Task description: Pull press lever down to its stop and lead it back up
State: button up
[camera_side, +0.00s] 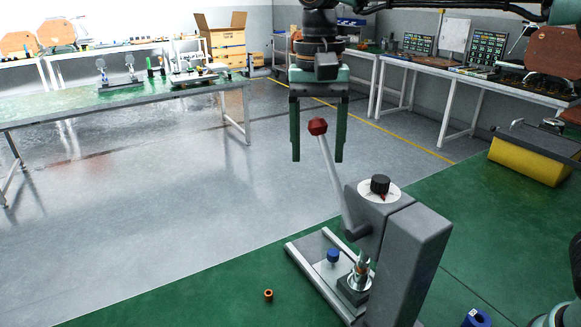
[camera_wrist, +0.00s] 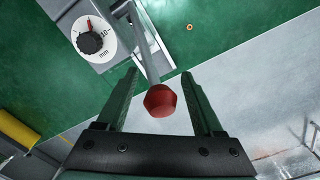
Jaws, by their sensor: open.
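The press (camera_side: 413,262) is a grey block-shaped column on a base with silver rails, standing on the green table. Its lever (camera_side: 333,177) is a grey rod pointing up and slightly left, ending in a red knob (camera_side: 318,126). My gripper (camera_side: 318,160) points down with its two green fingers apart, and in the side view the knob appears between them. In the wrist view the knob (camera_wrist: 160,100) also lies between the open fingers (camera_wrist: 160,88), without visible contact on either side. Whether it is at the fingers' depth is hard to tell.
A black dial (camera_side: 380,186) sits on top of the press. A blue knob (camera_side: 333,255) and a metal fitting stand on the press base. A small copper ring (camera_side: 268,295) lies on the green table (camera_side: 190,300). A blue part (camera_side: 476,318) is at the front right.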

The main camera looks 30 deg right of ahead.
jog(key=shift+c, duration=0.3)
grip_shut()
dwell(1.1)
